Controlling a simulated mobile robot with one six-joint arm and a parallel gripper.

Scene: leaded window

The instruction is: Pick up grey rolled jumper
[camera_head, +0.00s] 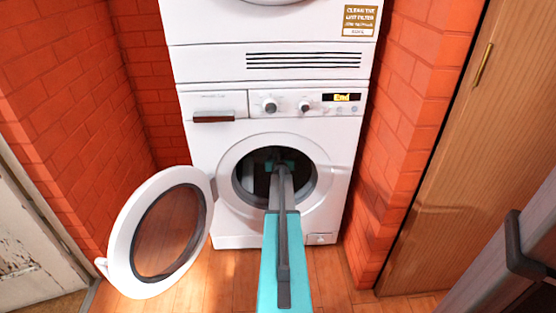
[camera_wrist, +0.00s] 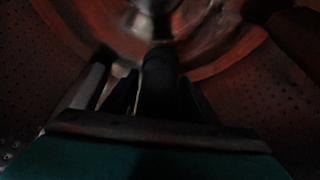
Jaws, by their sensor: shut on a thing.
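My gripper (camera_head: 280,165) is inside the drum of the white washing machine (camera_head: 225,228), reached through its open round door. In the dark wrist view my gripper (camera_wrist: 150,90) is shut on a dark grey rolled shape, which looks like the grey rolled jumper (camera_wrist: 161,68). The jumper's outline is dim and partly hidden by the fingers. In the head view the jumper cannot be made out behind my arm.
The round door (camera_head: 119,235) stands open to the left. A second white machine (camera_head: 210,60) sits on top. Red brick walls (camera_head: 400,120) flank both sides closely. A wooden door (camera_head: 465,150) is at the right. Wooden floor (camera_head: 215,275) lies in front.

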